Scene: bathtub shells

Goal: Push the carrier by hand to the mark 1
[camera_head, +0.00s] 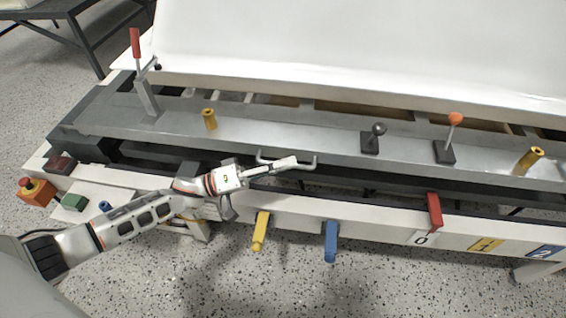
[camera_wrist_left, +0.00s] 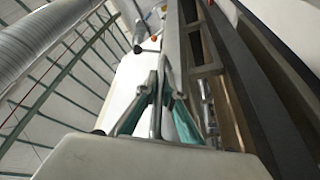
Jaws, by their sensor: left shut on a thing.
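The carrier looks like the long grey metal beam (camera_head: 330,131) under the white shell (camera_head: 380,45). A thin bent grey handle (camera_head: 313,163) is on its front edge. My left gripper (camera_head: 285,165) is shut on this handle. In the left wrist view the fingers of my left gripper (camera_wrist_left: 157,90) close around a grey bar. Mark 1 is a yellow plate (camera_head: 485,244) on the white front rail, right of the white mark 0 (camera_head: 421,239). A red pointer (camera_head: 434,210) stands just above mark 0. My right gripper is not in view.
A blue mark 2 (camera_head: 545,251) is at the far right. Yellow (camera_head: 261,232) and blue (camera_head: 331,242) levers stick out of the front rail below my left gripper. An emergency button (camera_head: 35,190) and a green button (camera_head: 74,202) are at the left. A red-handled lever (camera_head: 136,43) stands behind.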

